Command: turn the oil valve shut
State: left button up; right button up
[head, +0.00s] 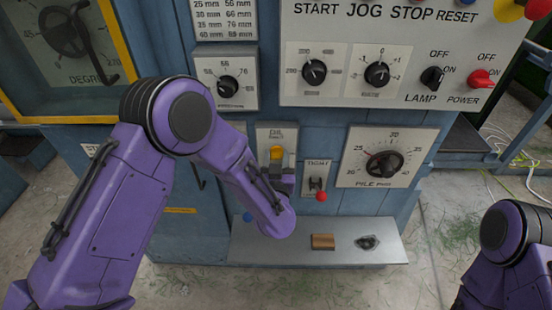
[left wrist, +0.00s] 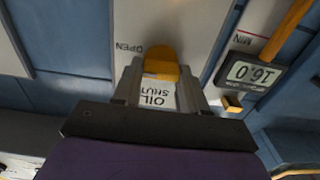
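The oil valve has a yellow handle (head: 276,153) on a pale plate on the blue machine front. In the left wrist view, the yellow handle (left wrist: 162,64) sits between the two fingers of my left gripper (left wrist: 160,80), which look closed against its sides. The words OIL and SHUT show upside down between the fingers. OPEN shows to the left of the handle. In the head view, my left gripper (head: 282,178) is partly hidden by its purple arm, just below the handle. My right arm shows at the lower right; its gripper is out of view.
A small red-knobbed lever (head: 320,195) and a PILE dial (head: 384,164) are right of the valve. Below is a grey ledge (head: 280,254) with a brown block (head: 323,242) and a dark lump (head: 368,242). A digital readout (left wrist: 253,73) is beside the fingers.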

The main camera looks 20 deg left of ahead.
pick_arm(q)
jog(key=c, duration=0.3)
jog(key=n+b, duration=0.2)
jog(key=n, duration=0.2)
jog(key=shift+f, duration=0.15)
jog(key=n+b, duration=0.2)
jog(key=n, duration=0.2)
jog(key=shift+a+n, duration=0.15)
jog(key=shift+n, duration=0.15)
jog(key=shift+s+f+n+b, duration=0.1)
jog(key=shift+n+b, duration=1.45)
jog(key=shift+n, duration=0.75)
jog(key=shift+f+n+b, duration=0.1)
jog(key=shift+n+b, duration=1.4)
jog(key=shift+n, duration=0.8)
